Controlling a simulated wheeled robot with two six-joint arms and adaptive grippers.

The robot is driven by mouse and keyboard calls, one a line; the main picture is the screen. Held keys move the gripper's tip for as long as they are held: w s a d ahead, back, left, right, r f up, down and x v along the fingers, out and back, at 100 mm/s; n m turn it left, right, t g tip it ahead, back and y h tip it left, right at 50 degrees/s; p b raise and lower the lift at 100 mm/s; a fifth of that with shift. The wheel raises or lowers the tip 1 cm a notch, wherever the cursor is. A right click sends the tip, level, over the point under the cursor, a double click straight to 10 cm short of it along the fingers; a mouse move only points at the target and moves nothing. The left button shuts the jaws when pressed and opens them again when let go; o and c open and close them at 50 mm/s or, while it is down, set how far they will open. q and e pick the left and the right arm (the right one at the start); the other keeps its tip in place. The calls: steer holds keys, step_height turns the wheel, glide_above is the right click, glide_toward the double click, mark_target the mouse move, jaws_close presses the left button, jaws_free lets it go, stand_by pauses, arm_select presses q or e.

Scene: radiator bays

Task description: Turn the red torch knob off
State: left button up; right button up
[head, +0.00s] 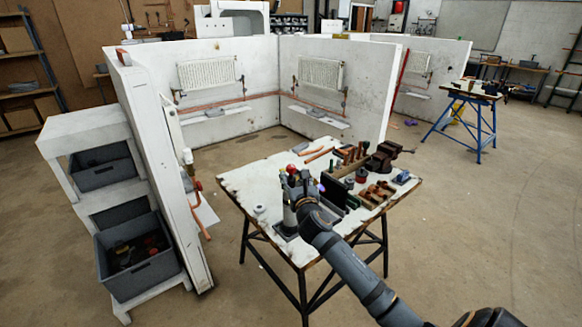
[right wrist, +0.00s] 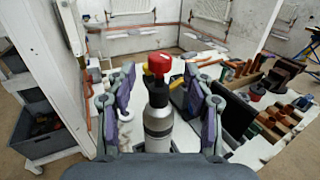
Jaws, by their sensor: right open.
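The torch's red knob (right wrist: 159,63) sits on top of a black valve head above a silver cylinder (right wrist: 158,122), upright in the middle of the right wrist view. In the head view the red knob (head: 292,169) shows small above the workbench. My right gripper (right wrist: 160,76) is open, with one finger on each side of the torch and visible gaps to it. In the head view my right gripper (head: 304,188) is over the bench, partly covering the torch. A yellow part (right wrist: 176,81) shows just right of the valve head. My left gripper is out of view.
The white workbench (head: 262,181) also holds a dark vise (head: 386,155), copper fittings and a black open case (right wrist: 233,115) right of the torch. A white partition (head: 165,180) and grey crates (head: 140,262) stand to the left. The bench's left side is fairly clear.

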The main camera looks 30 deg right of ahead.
mark_target(292, 170)
steer(key=x, duration=0.5)
steer(key=shift+w+d, duration=0.1)
steer(key=shift+w, duration=0.3)
steer(key=shift+c, duration=0.3)
